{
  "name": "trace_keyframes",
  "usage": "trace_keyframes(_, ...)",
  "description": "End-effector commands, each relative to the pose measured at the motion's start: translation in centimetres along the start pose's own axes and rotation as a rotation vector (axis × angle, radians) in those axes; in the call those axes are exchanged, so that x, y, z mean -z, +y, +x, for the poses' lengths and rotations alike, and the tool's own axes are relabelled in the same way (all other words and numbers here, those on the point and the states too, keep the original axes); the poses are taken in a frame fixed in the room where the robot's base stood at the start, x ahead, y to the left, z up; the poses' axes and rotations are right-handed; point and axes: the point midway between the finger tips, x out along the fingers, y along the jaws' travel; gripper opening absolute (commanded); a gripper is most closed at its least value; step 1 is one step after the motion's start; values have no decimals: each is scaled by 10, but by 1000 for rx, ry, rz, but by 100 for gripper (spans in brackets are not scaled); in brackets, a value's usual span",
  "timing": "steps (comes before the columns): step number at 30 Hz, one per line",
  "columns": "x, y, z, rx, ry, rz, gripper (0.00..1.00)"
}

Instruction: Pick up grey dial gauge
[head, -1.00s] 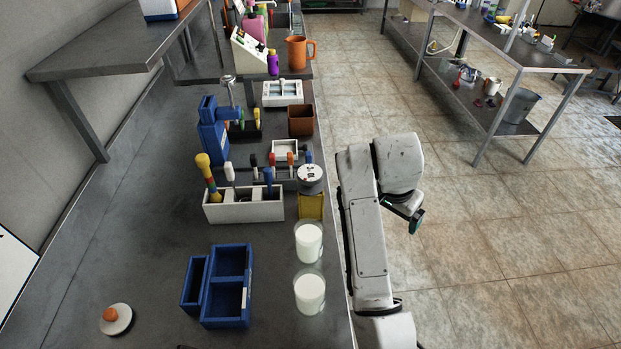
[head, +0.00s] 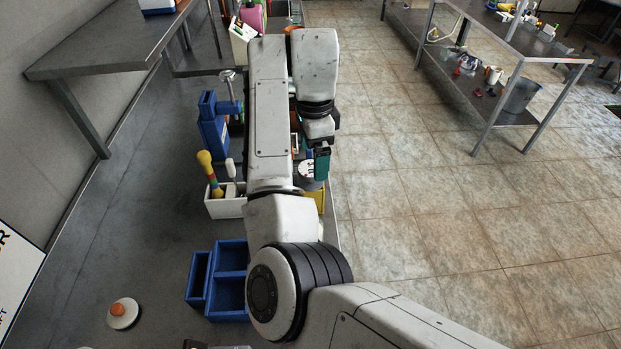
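The grey dial gauge (head: 309,184) is a short grey cylinder with a white face. It stands near the right edge of the bench in the head view, just behind a yellow block (head: 319,200). My arm and gripper hide part of it. My gripper (head: 321,168), with dark and teal fingers, hangs over the gauge's right side in the picture. I cannot tell whether it touches the gauge, or how far apart its fingers are.
A white bin (head: 224,209) with tools and a blue divided tray (head: 230,247) stand left of my arm. A blue device (head: 212,130) stands behind the bin. An orange-topped white disc (head: 123,313) lies front left. My arm hides much of the bench; open floor lies right.

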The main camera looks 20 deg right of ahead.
Motion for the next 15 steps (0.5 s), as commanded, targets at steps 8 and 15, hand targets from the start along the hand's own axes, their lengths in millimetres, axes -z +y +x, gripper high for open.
trace_keyframes(8, 0, -1, 18, 1, 0, -1, 94)
trace_keyframes(15, -1, -7, 45, -2, 0, -2, 94)
